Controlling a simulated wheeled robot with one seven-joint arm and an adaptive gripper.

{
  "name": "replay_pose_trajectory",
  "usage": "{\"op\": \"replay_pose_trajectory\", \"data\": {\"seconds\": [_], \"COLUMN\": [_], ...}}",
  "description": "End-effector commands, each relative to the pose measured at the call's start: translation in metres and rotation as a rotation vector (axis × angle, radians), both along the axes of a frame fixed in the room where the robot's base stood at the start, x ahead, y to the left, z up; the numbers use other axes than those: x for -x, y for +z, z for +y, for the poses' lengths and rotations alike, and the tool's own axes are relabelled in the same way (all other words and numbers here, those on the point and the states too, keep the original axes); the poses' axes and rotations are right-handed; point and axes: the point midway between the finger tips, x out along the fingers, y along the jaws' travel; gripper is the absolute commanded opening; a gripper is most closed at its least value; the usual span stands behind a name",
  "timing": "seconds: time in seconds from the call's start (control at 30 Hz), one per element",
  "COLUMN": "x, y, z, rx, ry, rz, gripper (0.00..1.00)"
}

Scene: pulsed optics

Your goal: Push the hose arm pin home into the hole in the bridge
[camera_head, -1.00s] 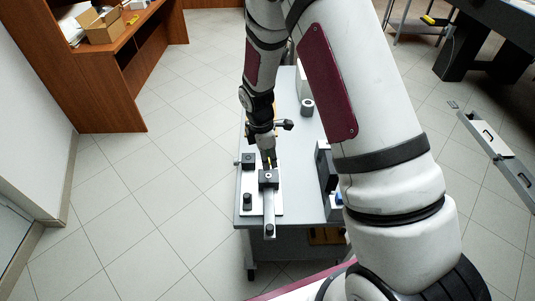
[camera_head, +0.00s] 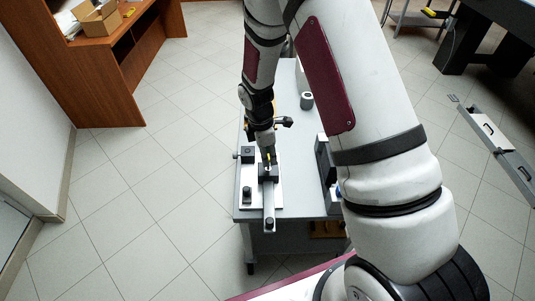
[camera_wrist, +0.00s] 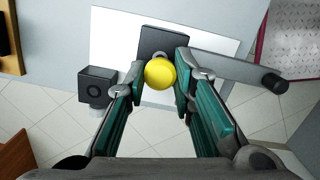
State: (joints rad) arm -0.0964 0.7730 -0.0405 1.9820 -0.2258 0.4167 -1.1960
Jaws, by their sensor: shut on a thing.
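The hose arm pin shows as a round yellow head (camera_wrist: 160,72) between my fingers in the wrist view; its shank is hidden. My gripper (camera_wrist: 158,88) is shut on it, one teal-padded finger on each side. The bridge, a dark block (camera_wrist: 164,40), lies just beyond the pin head on a white plate (camera_wrist: 115,30). In the head view my gripper (camera_head: 268,156) is right at the far side of the bridge (camera_head: 268,172). I cannot tell how deep the pin sits in the hole. A grey bar (camera_head: 269,202), likely the hose arm, runs from the bridge toward the near table edge.
A black block with a round hole (camera_wrist: 97,86) stands left of the bridge. A black knob (camera_head: 247,193) stands on the plate's near left. A grey cylinder (camera_head: 307,100) and a dark upright object (camera_head: 326,162) stand to the right on the grey table (camera_head: 300,208).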

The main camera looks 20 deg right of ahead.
Motion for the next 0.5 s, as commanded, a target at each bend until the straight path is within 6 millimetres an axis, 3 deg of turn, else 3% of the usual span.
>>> {"op": "replay_pose_trajectory", "data": {"seconds": [0.5], "x": [0.0], "y": [-0.0098], "z": [0.0], "rx": [0.0], "ry": [0.0], "rz": [0.0], "gripper": [0.0]}}
